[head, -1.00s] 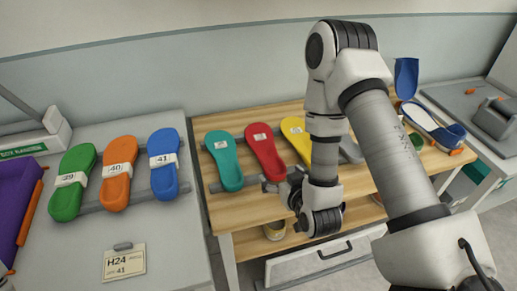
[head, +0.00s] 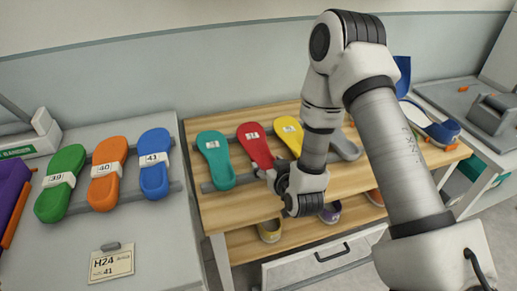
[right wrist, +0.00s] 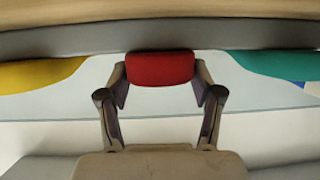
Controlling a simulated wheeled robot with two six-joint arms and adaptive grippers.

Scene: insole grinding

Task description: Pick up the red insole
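The red insole (head: 258,151), with a white label near its upper end, leans on the grey rack on the wooden table, between the teal insole (head: 216,161) and the yellow insole (head: 289,137). My right gripper (head: 268,174) is at the lower end of the red insole in the head view, partly hidden by my wrist. In the right wrist view, the rounded end of the red insole (right wrist: 160,69) sits between the two fingertips of my right gripper (right wrist: 160,80). The fingers are apart, one on each side, with little gap. My left gripper is out of view.
The grey table on the left holds green (head: 61,185), orange (head: 105,173) and blue (head: 154,164) insoles, with a label card (head: 111,264) in front. My right arm covers part of the wooden table (head: 235,211). Shoes stand on its lower shelf.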

